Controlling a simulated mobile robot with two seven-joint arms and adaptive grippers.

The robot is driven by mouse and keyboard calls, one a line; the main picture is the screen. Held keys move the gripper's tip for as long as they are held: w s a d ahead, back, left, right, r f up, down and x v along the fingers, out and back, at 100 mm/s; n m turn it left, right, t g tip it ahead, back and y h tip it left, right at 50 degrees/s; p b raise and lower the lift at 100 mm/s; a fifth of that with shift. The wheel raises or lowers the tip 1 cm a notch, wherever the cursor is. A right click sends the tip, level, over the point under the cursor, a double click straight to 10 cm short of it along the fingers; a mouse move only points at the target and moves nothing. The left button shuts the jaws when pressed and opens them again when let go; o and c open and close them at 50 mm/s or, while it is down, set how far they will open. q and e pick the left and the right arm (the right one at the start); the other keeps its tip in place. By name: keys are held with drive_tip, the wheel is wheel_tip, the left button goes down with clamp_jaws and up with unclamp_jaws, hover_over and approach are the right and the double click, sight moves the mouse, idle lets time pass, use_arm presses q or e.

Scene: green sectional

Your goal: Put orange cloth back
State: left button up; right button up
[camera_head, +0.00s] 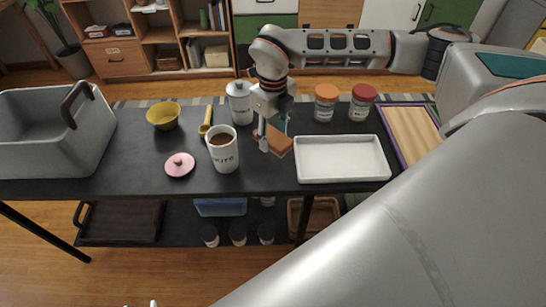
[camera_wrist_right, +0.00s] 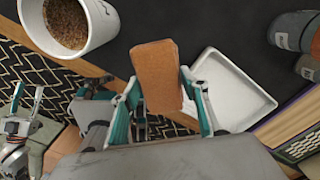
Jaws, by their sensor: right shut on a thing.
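The orange cloth (camera_head: 279,141) looks like a folded, brownish-orange block. My right gripper (camera_head: 268,135) is shut on it and holds it over the dark table, just left of the white tray (camera_head: 342,178). In the right wrist view the cloth (camera_wrist_right: 155,72) stands out between the teal fingers, with the white tray (camera_wrist_right: 235,90) just right of it. The tray is empty where I can see it. My left gripper (camera_wrist_right: 27,98) shows at the left edge of the right wrist view, away from the table, with its fingers apart and nothing between them.
A white mug (camera_head: 223,155) with brown contents stands left of the cloth, beside a pink lid (camera_head: 180,165). A lidded canister (camera_head: 240,103) and two jars (camera_head: 326,103) stand behind. A grey bin (camera_head: 50,135) is at far left, a wooden board (camera_head: 412,130) at right.

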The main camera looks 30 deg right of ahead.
sight(273, 164)
wheel_tip(273, 164, down, 9)
drive_tip(key=shift+f, duration=0.2)
idle(0.3)
drive_tip(key=shift+f, duration=0.1)
drive_tip(key=o, duration=1.2)
drive_tip(key=shift+f, duration=0.1)
drive_tip(key=shift+c, duration=0.2)
wheel_tip(273, 164, up, 11)
drive_tip(key=shift+r, duration=0.7)
